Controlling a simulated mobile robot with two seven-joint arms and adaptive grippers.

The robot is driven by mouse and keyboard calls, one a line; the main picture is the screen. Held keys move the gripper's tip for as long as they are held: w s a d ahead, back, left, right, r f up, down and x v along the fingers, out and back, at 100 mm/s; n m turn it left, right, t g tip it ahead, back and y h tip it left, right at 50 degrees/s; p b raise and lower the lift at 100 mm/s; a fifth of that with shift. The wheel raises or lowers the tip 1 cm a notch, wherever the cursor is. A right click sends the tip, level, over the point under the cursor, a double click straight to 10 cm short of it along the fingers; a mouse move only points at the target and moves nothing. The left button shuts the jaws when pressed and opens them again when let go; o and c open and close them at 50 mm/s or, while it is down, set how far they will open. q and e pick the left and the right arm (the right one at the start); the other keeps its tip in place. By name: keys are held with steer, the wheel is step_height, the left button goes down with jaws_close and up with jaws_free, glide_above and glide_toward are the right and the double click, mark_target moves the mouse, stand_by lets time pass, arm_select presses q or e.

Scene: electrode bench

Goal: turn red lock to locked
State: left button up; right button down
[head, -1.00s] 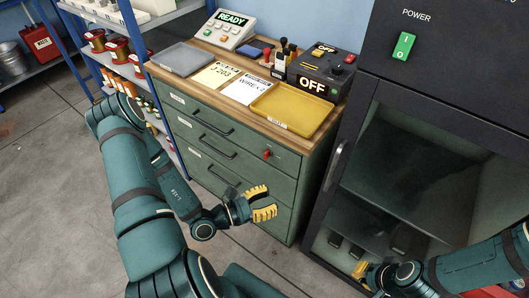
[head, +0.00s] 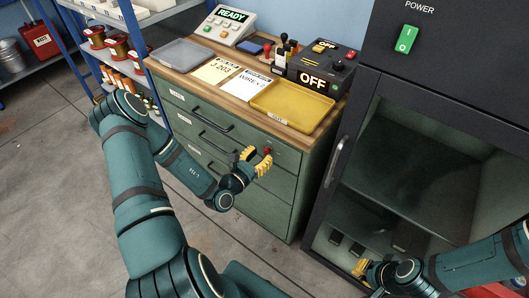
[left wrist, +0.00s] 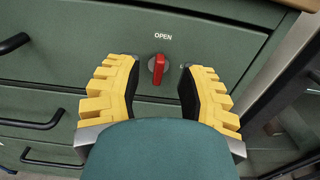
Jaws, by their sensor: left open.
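The red lock (left wrist: 158,69) is a small knob on the green drawer cabinet (left wrist: 60,55), under a white OPEN label (left wrist: 163,36). Its red handle stands upright in the left wrist view. In the head view the lock (head: 267,150) shows just beyond my left fingertips. My left gripper (head: 256,161) is open and empty, its yellow fingers on either side of the lock in the left wrist view (left wrist: 160,80). I cannot tell whether they touch it. My right gripper (head: 362,269) is low in front of the dark cabinet, and its jaw opening is unclear.
The cabinet top holds a yellow tray (head: 292,107), a grey tray (head: 182,54), label cards and a black OFF box (head: 318,68). A dark glass-fronted cabinet (head: 410,160) stands to the right. Drawer handles (left wrist: 40,122) stick out at left in the left wrist view.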

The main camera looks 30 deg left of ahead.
arm_select(q)
steer(key=shift+w+d, duration=0.1)
steer(key=shift+w, duration=1.2)
jaws_close()
